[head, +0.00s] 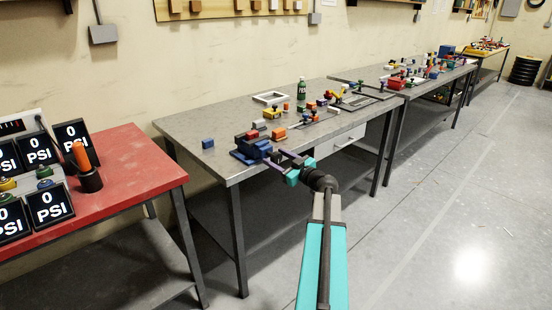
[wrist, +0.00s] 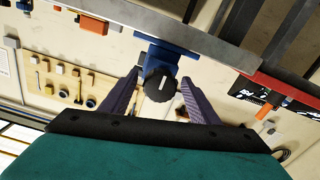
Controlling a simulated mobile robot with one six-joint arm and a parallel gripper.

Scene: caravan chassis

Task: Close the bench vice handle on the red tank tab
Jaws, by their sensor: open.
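The blue bench vice (head: 248,152) sits at the near left corner of the grey workbench, with a red piece (head: 254,134) at its top; I cannot tell whether this is the tank tab. In the wrist view the vice (wrist: 163,53) hangs at the bench edge, and its round black handle knob (wrist: 160,86) with a white mark faces me. My gripper (head: 275,158) is at the vice's front. In the wrist view my gripper (wrist: 159,78) is open, its purple fingers on either side of the knob with gaps showing. The vice jaws are hidden in the wrist view.
Several coloured blocks and a green bottle (head: 301,92) stand on the workbench (head: 221,106) behind the vice. A small blue block (head: 208,143) lies to its left. A red table (head: 128,170) with PSI gauges is at the left. The floor to the right is clear.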

